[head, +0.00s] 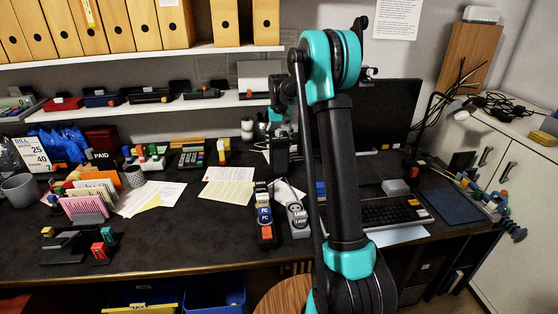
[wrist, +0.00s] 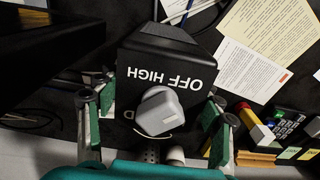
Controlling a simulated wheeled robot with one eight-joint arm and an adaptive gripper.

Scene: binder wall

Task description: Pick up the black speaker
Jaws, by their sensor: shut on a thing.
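The black speaker (wrist: 135,65) fills the middle of the wrist view. It is a dark box with white "OFF HIGH" lettering, upside down in the picture, and a grey knob (wrist: 159,111). My gripper (wrist: 153,112) has a green-padded finger on each side of it and is shut on it. In the head view my gripper (head: 278,112) is at the back of the desk, left of the dark monitor, partly hidden by my arm. I cannot tell whether the speaker's base touches the desk.
Papers (wrist: 270,45) and a calculator (wrist: 290,122) lie to the right in the wrist view. In the head view a shelf (head: 215,102) runs above the desk. A monitor (head: 385,110) and keyboard (head: 393,212) stand right. Bare desk (head: 175,235) shows at front left.

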